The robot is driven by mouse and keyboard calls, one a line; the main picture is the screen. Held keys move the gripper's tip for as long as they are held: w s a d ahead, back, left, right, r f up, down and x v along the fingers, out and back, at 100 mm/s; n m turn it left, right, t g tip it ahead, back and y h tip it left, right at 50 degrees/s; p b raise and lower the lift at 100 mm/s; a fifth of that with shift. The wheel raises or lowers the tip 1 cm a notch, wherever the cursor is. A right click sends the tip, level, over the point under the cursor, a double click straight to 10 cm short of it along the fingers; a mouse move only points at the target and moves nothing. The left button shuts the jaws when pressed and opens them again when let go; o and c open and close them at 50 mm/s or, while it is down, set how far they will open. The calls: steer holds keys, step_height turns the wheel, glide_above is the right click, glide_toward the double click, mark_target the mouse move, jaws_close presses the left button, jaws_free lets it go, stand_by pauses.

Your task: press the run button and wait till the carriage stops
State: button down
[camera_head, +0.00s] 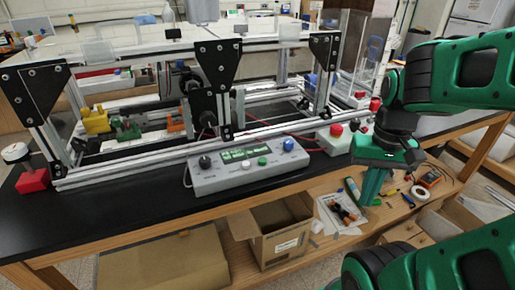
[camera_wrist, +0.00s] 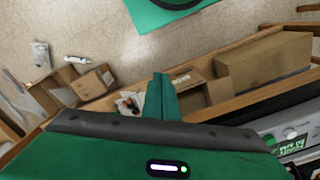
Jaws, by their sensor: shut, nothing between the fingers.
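The grey control box (camera_head: 225,180) sits at the front edge of the black bench top. It has a green display (camera_head: 245,153), a black knob (camera_head: 205,161), a white button (camera_head: 238,164), a green button (camera_head: 262,161) and a large blue button (camera_head: 288,144). The labels are too small to read, so I cannot tell which is the run button. A dark carriage-like plate (camera_head: 203,104) stands inside the extrusion frame. My gripper (camera_head: 372,192) is shut and empty, pointing down right of the control box. In the wrist view, my gripper (camera_wrist: 162,88) shows shut, with part of the box at lower right.
A light box with a red button (camera_head: 336,130) stands right of the control box. A red block (camera_head: 33,181) sits at the left bench end. The aluminium frame (camera_head: 150,165) fills the bench behind. An open cardboard box (camera_head: 270,232) and tools lie on the lower shelf.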

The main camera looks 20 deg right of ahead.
step_height(320, 180, up, 2)
steer(key=n, duration=0.2)
step_height(320, 180, up, 14)
steer(key=n, duration=2.2)
glide_above(260, 160)
steer(key=shift+f, duration=0.1)
step_height(260, 160, down, 14)
